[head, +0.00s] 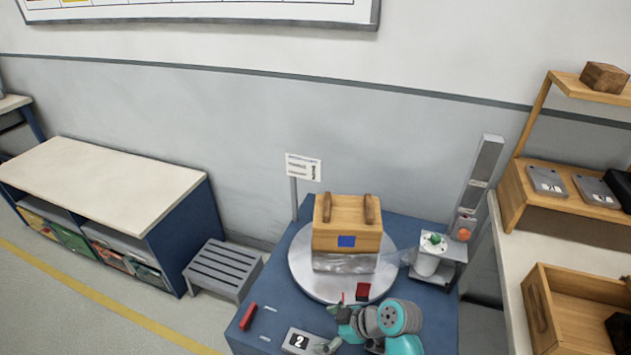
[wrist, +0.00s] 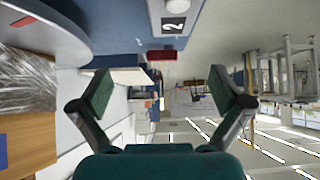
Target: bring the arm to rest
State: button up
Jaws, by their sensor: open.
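My arm (head: 398,318) is at the front of the blue table in the head view, bent low beside the grey turntable. My gripper (wrist: 163,92) shows in the wrist view with its two green-padded fingers spread wide apart. Nothing is between the fingers. In the head view the gripper end is small and partly hidden by my own arm, near the front edge of the turntable.
A wooden box (head: 347,229) with a blue square and a clear-wrapped lower part stands on the turntable (head: 301,271). A red block (head: 248,316) and a plate marked 2 (head: 300,341) lie on the blue table (head: 275,288). A grey post (head: 481,175) stands at right.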

jog(key=shift+s+a+f, duration=0.1)
jog(key=shift+s+f, duration=0.15)
jog(key=shift+f, duration=0.15)
jog(key=shift+s+f+m+t, duration=0.2)
jog(key=shift+m+t, duration=0.1)
jog(key=s+d+f+m+t+h, duration=0.3)
jog(key=s+d+m, duration=0.2)
jog(key=s, duration=0.5)
jog(key=s+d+f+m+t+h, duration=0.2)
jog(key=s+d+m+t, duration=0.3)
jog(key=s, duration=0.6)
jog(key=s+d+r+m+t+h, duration=0.1)
jog(key=s+d+r, duration=0.1)
jog(key=s+r, duration=0.6)
jog(key=s+d+r+m+t+h, duration=0.2)
jog(key=s+d+r, duration=0.1)
jog(key=s+r, duration=0.6)
notch_tip(320, 180, up, 4)
jog(key=shift+d+f, duration=0.2)
jog(key=shift+d, duration=0.15)
jog(key=shift+s, duration=0.1)
